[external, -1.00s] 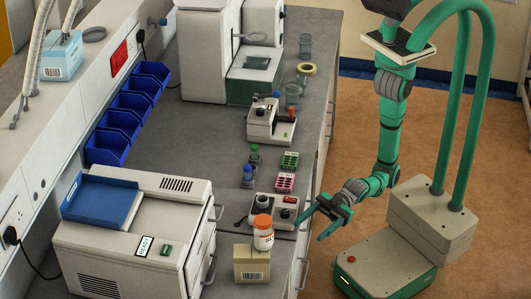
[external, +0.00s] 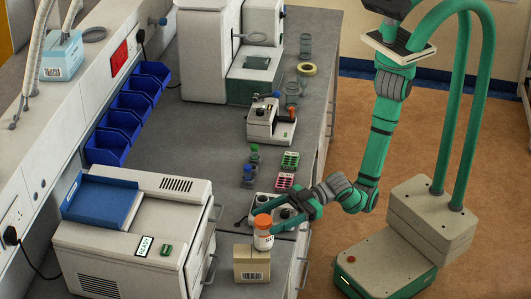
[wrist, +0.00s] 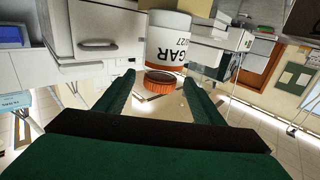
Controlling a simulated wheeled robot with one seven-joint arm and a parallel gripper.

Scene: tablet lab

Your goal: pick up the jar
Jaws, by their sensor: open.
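The jar (external: 263,240) is white with an orange lid and stands upright on a small cardboard box (external: 252,270) at the bench's front edge. In the wrist view the jar (wrist: 168,40) appears upside down, its lid (wrist: 160,83) between my fingertips and its label partly readable as "GAR". My gripper (external: 280,218) is open and empty, reaching in from the right at about the jar's height. In the wrist view its two green fingers (wrist: 160,80) lie either side of the lid with gaps. Whether the tips reach around the jar is unclear.
A small white device (external: 270,207) sits right behind the jar, under my gripper. A large white instrument with a blue tray (external: 103,203) stands to the left. Pink (external: 285,181) and green (external: 290,160) racks and small bottles (external: 248,178) lie farther back.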

